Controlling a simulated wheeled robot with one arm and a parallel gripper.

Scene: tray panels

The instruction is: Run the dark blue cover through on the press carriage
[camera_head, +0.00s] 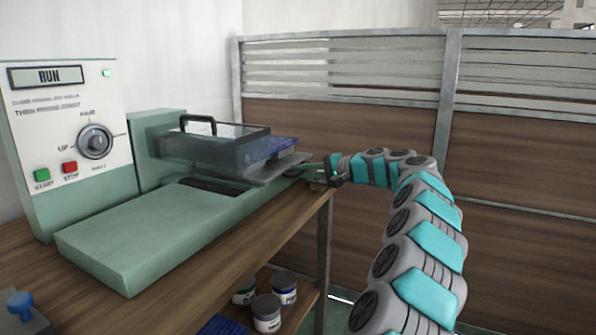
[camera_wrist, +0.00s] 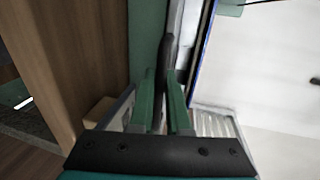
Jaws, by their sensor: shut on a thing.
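The dark blue cover (camera_head: 272,148) lies on the grey press carriage (camera_head: 270,172), at its right end. The clear guard (camera_head: 225,143) with a black handle is over the carriage and hides part of the cover. My gripper (camera_head: 310,168) is at the right end of the carriage, clear of the cover. In the wrist view my gripper (camera_wrist: 164,95) has its green fingers shut on a dark upright bar, the carriage handle (camera_wrist: 168,50). A blue edge (camera_wrist: 203,45) shows just to the right of that bar.
The press panel (camera_head: 68,130) reads RUN and has a lit green lamp, a knob, and green and red buttons. The green press bed (camera_head: 140,240) is bare in front. Several jars (camera_head: 267,312) stand on the shelf below. A brown partition (camera_head: 385,125) stands behind my arm.

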